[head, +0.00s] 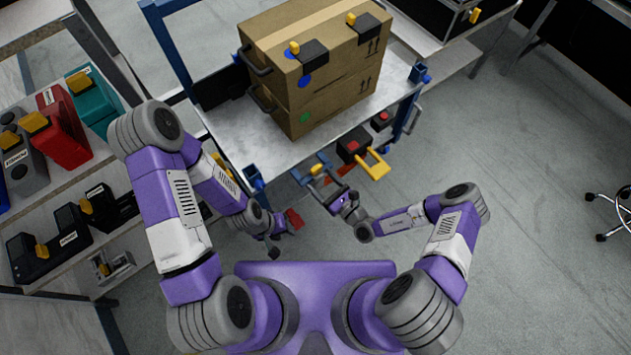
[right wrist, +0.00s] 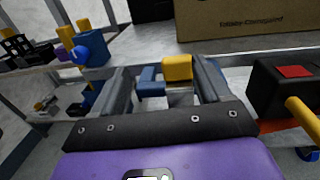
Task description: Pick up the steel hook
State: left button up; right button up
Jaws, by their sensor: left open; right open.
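I cannot pick out a steel hook for sure. A small blue and yellow piece (head: 318,169) is at the cart's front edge. It also shows in the right wrist view (right wrist: 177,68), between or just beyond my right fingers; I cannot tell which. My right gripper (head: 331,190) is open just in front of the cart edge, and its two grey fingers stand apart in the right wrist view (right wrist: 165,88). My left gripper (head: 285,233) is open and lower, left of the right one. A small red piece (head: 294,218) shows at it; I cannot tell whether they touch.
A large cardboard box (head: 330,85) with black and yellow clips stands on the metal cart (head: 232,135). A black block with a yellow handle (head: 364,158) sits at the cart's front edge, right of my right gripper. Shelves with cases (head: 62,130) stand left.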

aim_at(318, 172)
jog(key=shift+w+d+f+m+t+h, duration=0.3)
jog(key=shift+w+d+f+m+h, duration=0.1)
jog(key=shift+f+m+h, duration=0.15)
jog(key=shift+w, duration=0.25)
jog(key=b+x, duration=0.1)
jog(key=x, duration=0.1)
jog(key=b+x, duration=0.1)
jog(key=x, duration=0.1)
jog(key=f+b+x, duration=0.1)
jog(key=x, duration=0.2)
jog(key=shift+d, duration=0.15)
jog(key=shift+r, duration=0.1)
jog(key=shift+c, duration=0.4)
grip_shut()
